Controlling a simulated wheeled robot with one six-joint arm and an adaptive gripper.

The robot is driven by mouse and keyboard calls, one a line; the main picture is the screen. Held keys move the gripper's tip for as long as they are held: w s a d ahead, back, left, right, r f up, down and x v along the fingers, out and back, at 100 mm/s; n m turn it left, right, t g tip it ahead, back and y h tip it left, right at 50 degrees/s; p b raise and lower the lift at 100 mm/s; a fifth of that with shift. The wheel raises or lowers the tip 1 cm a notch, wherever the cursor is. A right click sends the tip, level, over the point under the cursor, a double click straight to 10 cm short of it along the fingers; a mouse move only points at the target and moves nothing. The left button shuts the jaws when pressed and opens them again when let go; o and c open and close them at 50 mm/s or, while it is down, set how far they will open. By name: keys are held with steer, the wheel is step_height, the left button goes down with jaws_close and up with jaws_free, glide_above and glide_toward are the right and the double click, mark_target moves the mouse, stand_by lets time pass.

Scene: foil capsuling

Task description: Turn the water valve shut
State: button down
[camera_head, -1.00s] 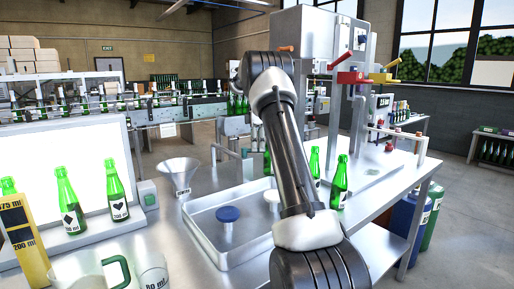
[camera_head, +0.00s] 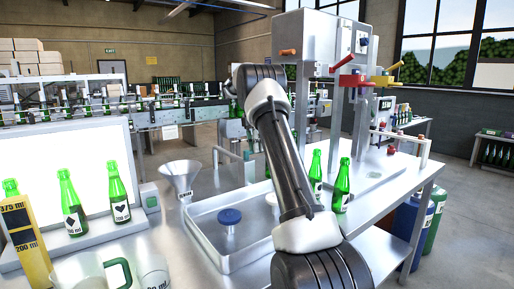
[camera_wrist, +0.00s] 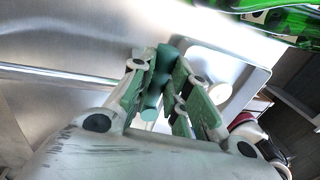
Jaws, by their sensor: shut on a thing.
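My gripper (camera_wrist: 168,95) is shut on a teal, rounded handle (camera_wrist: 152,98) in the wrist view. The handle stands between the two green-padded fingers and looks like the water valve's handle. Its lower end pokes out between the fingers. A metal pipe or rail (camera_wrist: 60,75) runs in from the left towards it. In the head view my arm crosses the middle of the picture, and my fingers cannot be made out. How far the valve is turned cannot be told.
A metal tray (camera_head: 208,245) with a blue-topped piece (camera_head: 229,217) lies on the bench. A funnel (camera_head: 180,175) stands at its left, and green bottles (camera_head: 342,186) stand right of my arm. A light panel with bottles (camera_head: 118,198) is at left. A green-handled jug (camera_head: 88,272) is in front.

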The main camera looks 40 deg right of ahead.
stand_by(0.3)
steer(key=c, duration=1.4)
jaws_free()
steer(key=shift+o, duration=0.2)
step_height(320, 180, up, 7)
steer(key=w, duration=0.1)
steer(key=shift+w+r, duration=0.2)
steer(key=shift+w, duration=0.1)
